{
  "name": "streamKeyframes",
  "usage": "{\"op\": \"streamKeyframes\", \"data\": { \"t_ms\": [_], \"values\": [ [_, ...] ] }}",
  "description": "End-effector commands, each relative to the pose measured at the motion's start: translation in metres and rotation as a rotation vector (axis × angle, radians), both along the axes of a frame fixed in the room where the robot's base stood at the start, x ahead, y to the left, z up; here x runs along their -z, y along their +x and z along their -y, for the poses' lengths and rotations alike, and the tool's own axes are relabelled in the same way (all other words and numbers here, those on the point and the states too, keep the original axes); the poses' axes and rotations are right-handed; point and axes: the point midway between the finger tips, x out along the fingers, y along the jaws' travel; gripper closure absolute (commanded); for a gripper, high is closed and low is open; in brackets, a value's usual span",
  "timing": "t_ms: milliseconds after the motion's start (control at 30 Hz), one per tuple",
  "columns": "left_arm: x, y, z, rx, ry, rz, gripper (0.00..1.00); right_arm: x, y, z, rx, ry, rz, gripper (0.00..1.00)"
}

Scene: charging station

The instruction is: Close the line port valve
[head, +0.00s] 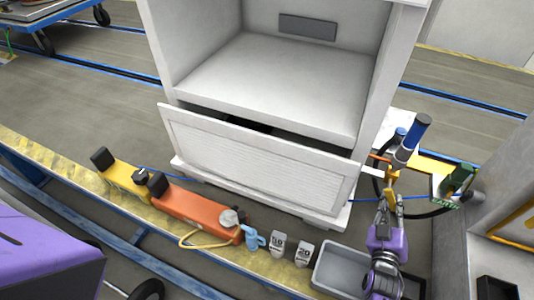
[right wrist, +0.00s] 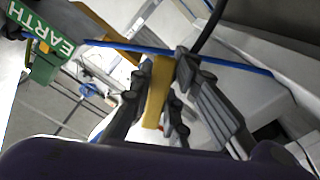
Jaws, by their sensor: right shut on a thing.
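A yellow lever handle (right wrist: 157,92), which looks like the valve's handle, stands between the fingers of my right gripper (right wrist: 155,100) in the right wrist view. The fingers press on it from both sides. In the head view my right gripper (head: 391,198) reaches up from the lower right, and the yellow handle (head: 391,181) shows at its fingertips. Just behind it are pipe fittings and a blue-capped cylinder (head: 415,132). The valve body is mostly hidden, so I cannot tell the lever's angle against the pipe. My left gripper is not in view.
A white cabinet (head: 270,165) with a slightly open drawer stands left of the valve. A green EARTH tag (right wrist: 48,48) is close by, with black and blue hoses around. A grey tray (head: 342,270), weights (head: 303,253) and an orange unit (head: 195,208) lie in front.

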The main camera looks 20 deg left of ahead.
Motion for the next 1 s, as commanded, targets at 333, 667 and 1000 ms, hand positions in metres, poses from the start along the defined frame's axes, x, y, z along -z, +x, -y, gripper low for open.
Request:
{"op": "streamKeyframes", "data": {
  "t_ms": [333,667,1000],
  "values": [
    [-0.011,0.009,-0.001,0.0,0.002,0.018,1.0,-0.012,0.0,0.014,0.002,-0.331,-0.002,1.0],
    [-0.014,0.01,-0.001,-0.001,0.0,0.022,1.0,-0.027,0.0,0.023,0.002,-0.641,-0.003,1.0],
    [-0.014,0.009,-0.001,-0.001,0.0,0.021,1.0,-0.039,-0.001,0.027,0.001,-0.9,-0.005,1.0]
  ]
}}
